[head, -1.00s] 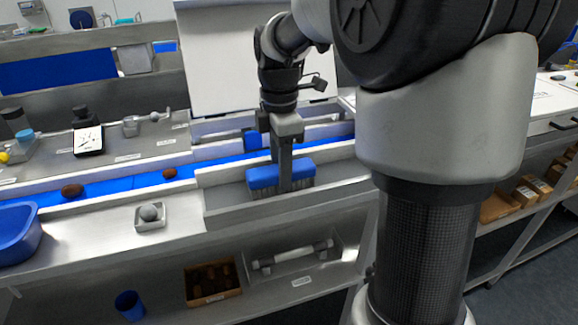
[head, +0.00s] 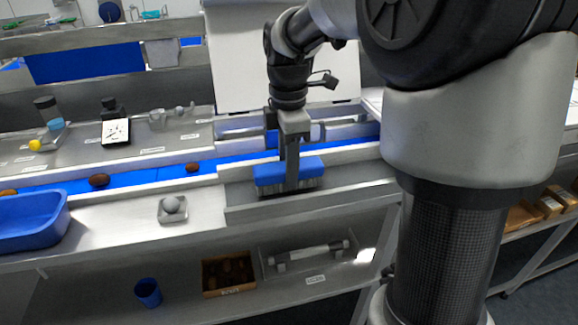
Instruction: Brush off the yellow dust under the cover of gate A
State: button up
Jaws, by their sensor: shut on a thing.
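My gripper (head: 292,160) is shut on a blue brush (head: 270,174) with grey bristles. The brush is held upright, bristles down, at the metal tray-like surface (head: 345,188) in front of the blue belt. I cannot tell whether the bristles touch that surface. The white cover (head: 235,60) stands raised behind my gripper. No yellow dust can be made out; the brush and arm hide part of the area.
A blue belt (head: 140,178) carries several dark dates. A blue tub (head: 30,225) stands at the left, and a small dish (head: 172,217) holds a grey ball. A lower shelf has a blue cup (head: 148,292) and a box of dates (head: 229,290).

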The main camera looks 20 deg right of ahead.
notch_tip(320, 180, up, 4)
jog(key=shift+r+p, duration=0.1)
jog(key=shift+p, duration=0.9)
notch_tip(320, 180, up, 7)
